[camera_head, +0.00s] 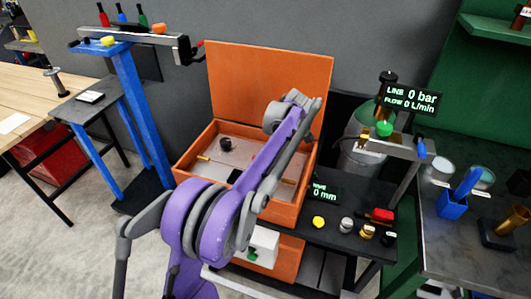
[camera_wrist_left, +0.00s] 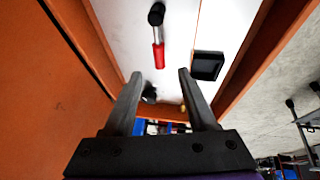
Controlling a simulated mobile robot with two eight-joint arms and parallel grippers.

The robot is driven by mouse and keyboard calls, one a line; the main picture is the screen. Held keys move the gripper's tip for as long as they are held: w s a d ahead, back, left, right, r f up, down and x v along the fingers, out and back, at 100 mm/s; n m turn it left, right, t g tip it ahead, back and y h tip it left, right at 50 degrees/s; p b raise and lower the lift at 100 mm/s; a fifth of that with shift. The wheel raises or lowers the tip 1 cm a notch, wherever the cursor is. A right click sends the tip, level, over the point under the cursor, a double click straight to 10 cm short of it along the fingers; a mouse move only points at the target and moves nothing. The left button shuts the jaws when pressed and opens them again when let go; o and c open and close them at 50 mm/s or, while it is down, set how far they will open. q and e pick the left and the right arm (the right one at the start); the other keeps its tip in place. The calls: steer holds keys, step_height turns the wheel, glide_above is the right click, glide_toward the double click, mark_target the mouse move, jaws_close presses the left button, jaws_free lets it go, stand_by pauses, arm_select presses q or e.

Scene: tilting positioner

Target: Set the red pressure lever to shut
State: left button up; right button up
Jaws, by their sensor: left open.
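The red pressure lever (camera_wrist_left: 158,55) shows in the left wrist view, on the pale panel inside the orange box. Its red grip hangs from a black hub (camera_wrist_left: 156,14) and points down the picture toward my gripper. My left gripper (camera_wrist_left: 160,76) is open and empty, one finger to each side of the picture line of the lever. The grip's end appears just at the gap between the fingertips; I cannot tell how far apart in depth they are. In the head view my purple arm hides the gripper and most of the lever area.
The orange box (camera_head: 192,178) has a raised back panel (camera_head: 262,75) and side walls close around my gripper. A black square block (camera_wrist_left: 207,65) sits beside the lever. Several small knobs stand on the dark table, right.

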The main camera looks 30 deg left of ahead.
arm_select(q)
steer(key=shift+v, duration=1.25)
steer(key=s+d+r+m+t+h+p, duration=0.1)
steer(key=s+d+r+m+t+h, duration=0.1)
steer(key=s+d+m, duration=1.05)
steer(key=s+d+f+m+t+h, duration=0.1)
steer(key=s+d+f+m, duration=0.2)
steer(key=s, duration=0.6)
steer(key=s+d+f+m+t+h, duration=0.1)
steer(key=s+d+f+m+h, duration=0.1)
steer(key=s+f+m, duration=0.3)
steer(key=s+d+m, duration=0.1)
steer(key=s, duration=0.3)
steer(key=shift+s+d+f+p, duration=0.15)
steer(key=shift+s+f+p, duration=0.15)
steer(key=shift+f+p, duration=0.1)
